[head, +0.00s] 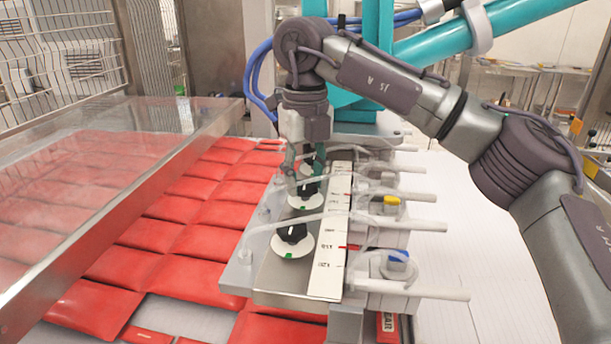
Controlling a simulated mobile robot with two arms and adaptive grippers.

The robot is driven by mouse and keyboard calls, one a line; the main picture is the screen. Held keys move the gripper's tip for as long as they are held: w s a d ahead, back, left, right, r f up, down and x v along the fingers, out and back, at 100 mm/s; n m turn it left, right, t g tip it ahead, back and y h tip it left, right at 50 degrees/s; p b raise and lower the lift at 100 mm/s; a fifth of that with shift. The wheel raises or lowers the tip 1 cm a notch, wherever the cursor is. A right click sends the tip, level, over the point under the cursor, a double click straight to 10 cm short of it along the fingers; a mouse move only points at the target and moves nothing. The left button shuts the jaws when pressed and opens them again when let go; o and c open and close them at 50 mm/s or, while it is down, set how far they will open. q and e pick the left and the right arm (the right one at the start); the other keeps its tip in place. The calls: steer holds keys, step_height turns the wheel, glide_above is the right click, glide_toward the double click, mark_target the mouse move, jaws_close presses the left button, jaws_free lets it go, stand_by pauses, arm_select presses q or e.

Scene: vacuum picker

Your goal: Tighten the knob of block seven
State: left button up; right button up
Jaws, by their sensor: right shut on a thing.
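A row of blocks with black knobs on white round dials runs along a grey metal bar. The nearest knob (293,233) stands free on its dial, and a second knob (307,191) stands behind it. My right gripper (304,165) comes down from above at the far end of the visible row. It is shut on a black knob there, which its fingers and clear hoses partly hide. A white label strip (327,257) runs beside the knobs; its print is too small to tell which block is seven. My left gripper is out of view.
Clear hoses (285,225) arch over the blocks, and white fittings with a yellow (391,200) and a blue (398,256) part stick out at right. A teal frame (460,37) rises behind.

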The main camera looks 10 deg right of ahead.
mark_target(306, 184)
steer(key=o, duration=1.1)
steer(key=shift+o, duration=0.2)
steer(key=shift+r, duration=0.1)
step_height(306, 184, up, 12)
